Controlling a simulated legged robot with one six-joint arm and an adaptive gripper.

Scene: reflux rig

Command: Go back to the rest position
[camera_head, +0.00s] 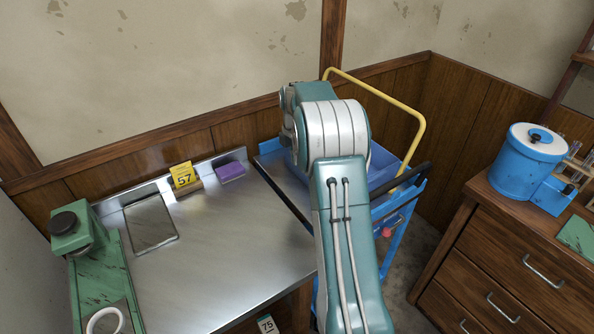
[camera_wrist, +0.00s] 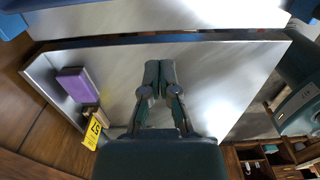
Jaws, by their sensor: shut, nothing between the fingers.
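My gripper (camera_wrist: 160,88) shows in the wrist view, its two fingers together with nothing between them. It is over the bare metal bench (camera_wrist: 215,85). In the head view my arm rises at the centre and bends over, and it hides my gripper there. The metal bench also shows in the head view (camera_head: 215,255), at the left of my arm.
A yellow tag marked 57 (camera_head: 183,176) and a purple block (camera_head: 231,171) stand at the bench's back edge. A green device (camera_head: 72,228) is at the left. A blue cart (camera_head: 396,240) with a yellow handle stands behind my arm. A wooden cabinet (camera_head: 500,265) holds a blue vessel (camera_head: 525,165).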

